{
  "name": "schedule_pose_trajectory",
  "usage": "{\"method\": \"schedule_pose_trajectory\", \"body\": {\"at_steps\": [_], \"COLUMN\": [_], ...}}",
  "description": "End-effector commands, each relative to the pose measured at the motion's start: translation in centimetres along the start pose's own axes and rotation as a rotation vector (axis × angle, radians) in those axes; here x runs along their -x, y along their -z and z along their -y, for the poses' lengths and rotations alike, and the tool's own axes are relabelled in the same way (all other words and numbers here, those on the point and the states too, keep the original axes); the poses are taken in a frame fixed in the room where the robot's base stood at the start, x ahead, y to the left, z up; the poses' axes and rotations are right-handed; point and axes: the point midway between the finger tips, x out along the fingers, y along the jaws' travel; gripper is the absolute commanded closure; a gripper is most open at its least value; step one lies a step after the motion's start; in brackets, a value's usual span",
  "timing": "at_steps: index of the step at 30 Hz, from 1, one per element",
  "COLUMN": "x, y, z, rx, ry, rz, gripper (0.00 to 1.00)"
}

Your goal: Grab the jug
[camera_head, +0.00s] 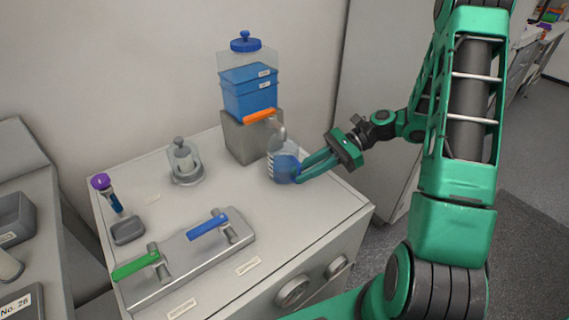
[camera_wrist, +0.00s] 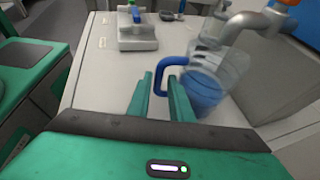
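The jug (camera_head: 283,160) is clear with blue liquid inside and stands upright on the grey bench top, under a spout. In the wrist view the jug (camera_wrist: 212,82) is right of my fingers, and its blue handle (camera_wrist: 161,78) faces me. My gripper (camera_head: 301,167) is at the right side of the jug in the head view. In the wrist view my gripper (camera_wrist: 160,76) is open, with the handle's upright bar showing in the gap between the two green fingers. I cannot tell whether either finger touches it. The fingers hide part of the handle.
A tap with an orange lever (camera_head: 259,116) and a blue-filled tank (camera_head: 249,90) on a grey block (camera_head: 252,138) stand behind the jug. A valve plate with a blue lever (camera_head: 208,224) and a green lever (camera_head: 135,266) lies at front left.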

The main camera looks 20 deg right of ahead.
Motion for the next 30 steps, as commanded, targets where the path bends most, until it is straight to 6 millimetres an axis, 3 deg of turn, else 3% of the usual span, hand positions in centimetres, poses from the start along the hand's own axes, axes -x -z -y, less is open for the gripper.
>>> {"method": "schedule_pose_trajectory", "body": {"at_steps": [5, 15, 25, 27, 30], "x": [-1.1, -5.3, -5.9, -5.9, -5.9], "y": [0.0, -0.2, -0.2, -0.2, -0.2], "z": [0.0, -0.1, -0.1, -0.1, -0.1], "rx": [0.001, 0.000, 0.002, 0.002, 0.002], "ry": [-0.001, -0.002, -0.001, -0.001, -0.001], "rz": [-0.001, -0.001, -0.002, -0.002, -0.002], "gripper": [0.81, 0.81, 0.81, 0.97, 1.00]}}
